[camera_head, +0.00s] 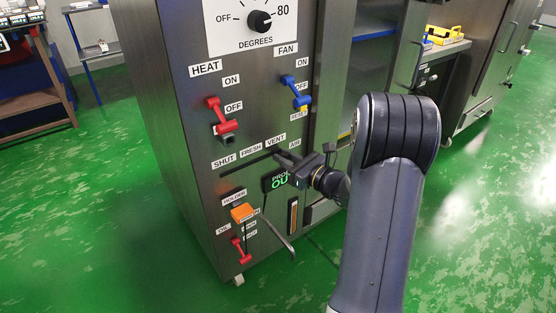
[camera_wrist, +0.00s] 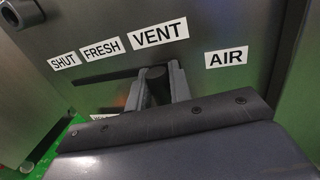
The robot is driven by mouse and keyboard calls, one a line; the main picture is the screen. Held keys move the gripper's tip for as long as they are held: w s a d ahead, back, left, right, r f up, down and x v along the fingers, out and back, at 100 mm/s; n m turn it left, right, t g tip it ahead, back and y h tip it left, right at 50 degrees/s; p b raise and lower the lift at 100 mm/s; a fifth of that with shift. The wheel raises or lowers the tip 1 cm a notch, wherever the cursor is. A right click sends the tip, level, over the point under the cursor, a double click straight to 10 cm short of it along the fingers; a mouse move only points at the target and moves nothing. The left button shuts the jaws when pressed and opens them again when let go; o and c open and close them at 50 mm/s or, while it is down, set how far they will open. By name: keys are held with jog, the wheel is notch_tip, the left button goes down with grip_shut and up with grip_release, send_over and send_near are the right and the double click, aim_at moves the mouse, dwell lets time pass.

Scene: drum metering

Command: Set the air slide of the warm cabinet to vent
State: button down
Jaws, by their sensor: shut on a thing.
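The warm cabinet (camera_head: 180,130) has a steel front with an air slide slot, labelled SHUT, FRESH and VENT from left to right, with AIR at the right end. In the wrist view the dark air slide knob (camera_wrist: 157,80) stands below the VENT label (camera_wrist: 158,33), at the right end of the slot. My gripper (camera_wrist: 160,76) is shut on the knob, one finger on each side. In the head view my gripper (camera_head: 285,159) reaches the panel just below VENT and hides the knob there.
Red HEAT lever (camera_head: 221,116), blue FAN lever (camera_head: 295,91) and a dial (camera_head: 260,21) are above the slot. A green-lit display (camera_head: 279,183), an orange block (camera_head: 242,212) and a small red lever (camera_head: 240,250) are below. An open compartment (camera_head: 365,70) is at right.

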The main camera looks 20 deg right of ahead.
jog(key=shift+d, duration=0.15)
jog(key=c, duration=1.3)
grip_release()
jog(key=shift+w+d, duration=0.1)
jog(key=p+v, duration=0.2)
jog(key=v, duration=0.8)
jog(key=shift+s+p, duration=0.3)
jog(key=shift+s, duration=0.1)
jog(key=shift+w, duration=0.1)
jog(key=b+x, duration=0.2)
jog(key=x, duration=0.8)
jog(key=shift+w+f+b, duration=0.1)
jog(key=shift+w+b, duration=0.15)
jog(key=shift+b, duration=0.15)
jog(key=shift+s+a, duration=0.1)
jog(key=shift+a, duration=0.5)
